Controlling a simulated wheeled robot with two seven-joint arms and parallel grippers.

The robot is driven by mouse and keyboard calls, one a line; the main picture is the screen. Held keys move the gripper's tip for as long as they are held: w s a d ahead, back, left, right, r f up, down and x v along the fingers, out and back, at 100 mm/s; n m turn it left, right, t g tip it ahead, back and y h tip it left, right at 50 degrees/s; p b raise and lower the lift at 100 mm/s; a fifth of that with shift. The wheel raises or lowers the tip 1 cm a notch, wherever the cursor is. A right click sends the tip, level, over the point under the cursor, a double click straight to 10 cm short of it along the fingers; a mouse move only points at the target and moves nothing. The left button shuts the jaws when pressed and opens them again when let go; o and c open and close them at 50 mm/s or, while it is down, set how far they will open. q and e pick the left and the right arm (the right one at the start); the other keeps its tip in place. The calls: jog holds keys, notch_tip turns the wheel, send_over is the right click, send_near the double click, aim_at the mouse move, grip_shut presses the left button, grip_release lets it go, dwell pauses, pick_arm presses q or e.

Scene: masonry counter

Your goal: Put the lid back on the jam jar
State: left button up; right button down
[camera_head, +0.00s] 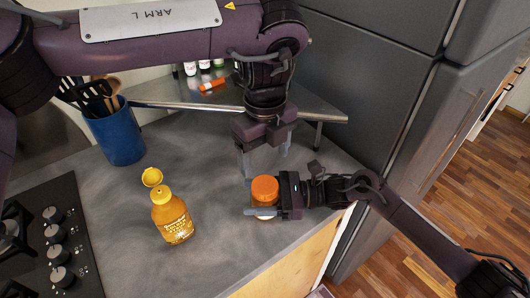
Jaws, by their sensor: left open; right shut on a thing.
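The jam jar (262,218) stands at the right part of the grey counter, mostly hidden by my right gripper (256,211), which is shut on it from the right. An orange round lid (265,187) shows at the jar's top, above the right fingers. It looks level; whether it is fully seated cannot be told. My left gripper (262,165) points down just behind and above the orange lid. Its fingers are apart, with nothing visible between them.
A yellow squeeze bottle (172,218) with its flip cap open stands to the left. A blue utensil holder (117,138) is at the back left, and the hob (52,235) at the front left. A raised corner shelf (235,95) holds small bottles. A dark fridge (385,90) bounds the right.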

aim_at(265, 185)
pick_arm(q)
jog(key=shift+f, duration=4)
jog(key=c, duration=1)
jog(key=o, duration=1.2)
jog(key=shift+c, duration=0.2)
